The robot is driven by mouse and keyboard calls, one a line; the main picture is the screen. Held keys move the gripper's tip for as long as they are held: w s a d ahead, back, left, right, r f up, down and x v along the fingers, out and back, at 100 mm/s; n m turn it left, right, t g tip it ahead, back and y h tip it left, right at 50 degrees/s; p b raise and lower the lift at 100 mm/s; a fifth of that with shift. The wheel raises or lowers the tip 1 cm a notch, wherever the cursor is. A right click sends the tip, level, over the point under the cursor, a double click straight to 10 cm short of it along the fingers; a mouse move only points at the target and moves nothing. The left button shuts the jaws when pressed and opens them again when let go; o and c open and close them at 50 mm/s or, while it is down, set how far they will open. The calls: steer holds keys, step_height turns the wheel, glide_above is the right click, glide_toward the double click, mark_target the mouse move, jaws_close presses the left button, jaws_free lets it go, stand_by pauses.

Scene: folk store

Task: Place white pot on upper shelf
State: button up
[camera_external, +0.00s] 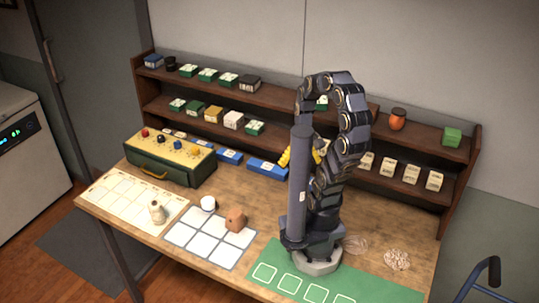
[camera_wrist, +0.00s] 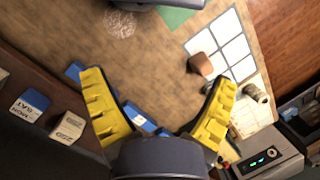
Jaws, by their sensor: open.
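A small white pot (camera_external: 208,203) stands upright on the wooden table, at the back edge of the white grid mat. In the wrist view it is mostly or wholly hidden behind the right yellow finger. The upper shelf (camera_external: 425,130) of the brown rack runs along the wall behind the table, with small boxes and jars on it. My gripper (camera_external: 301,154) is near the rack, partly hidden behind my arm in the external view. In the wrist view my gripper (camera_wrist: 160,82) has its yellow fingers wide apart, with nothing between them, away from the pot.
A terracotta pot (camera_external: 236,219) stands close right of the white pot, and a cream bottle (camera_external: 157,211) stands left. A green drawer box (camera_external: 170,160) and blue trays (camera_external: 229,156) sit before the rack. The upper shelf has bare room beside the orange jar (camera_external: 397,119).

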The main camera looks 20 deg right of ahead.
steer(key=w+a+r+m+g+y, duration=0.1)
steer(key=w+a+m+g+y, duration=0.15)
steer(key=a+y, duration=0.6)
steer(key=w+a+r+m+g+y, duration=0.1)
steer(key=w+a+g+y, duration=0.15)
steer(key=a, duration=1.15)
steer(key=m+t+y, duration=0.5)
steer(key=m+t, duration=0.5)
steer(key=m, duration=0.7)
glide_above(203, 205)
step_height(203, 205, down, 14)
steer(key=f+m, duration=0.1)
steer(key=f, duration=0.1)
steer(key=w+f+m+t+h, duration=0.1)
steer(key=f, duration=0.1)
steer(key=w+d+f+m+t+h, duration=0.1)
steer(key=f, duration=0.2)
steer(key=d+f+h, duration=0.1)
steer(key=f, duration=0.1)
steer(key=s+d+f+n, duration=0.1)
steer(key=f, duration=0.2)
steer(key=d+f+h, duration=0.1)
steer(key=f, duration=0.2)
steer(key=shift+s+d+f+n+h, duration=0.1)
steer(key=shift+s+f+n+h, duration=0.1)
steer(key=shift+n+h, duration=0.15)
steer(key=shift+w+a+f, duration=0.1)
steer(key=shift+a+f, duration=0.2)
steer(key=shift+a, duration=0.25)
steer(key=shift+x, duration=1.75)
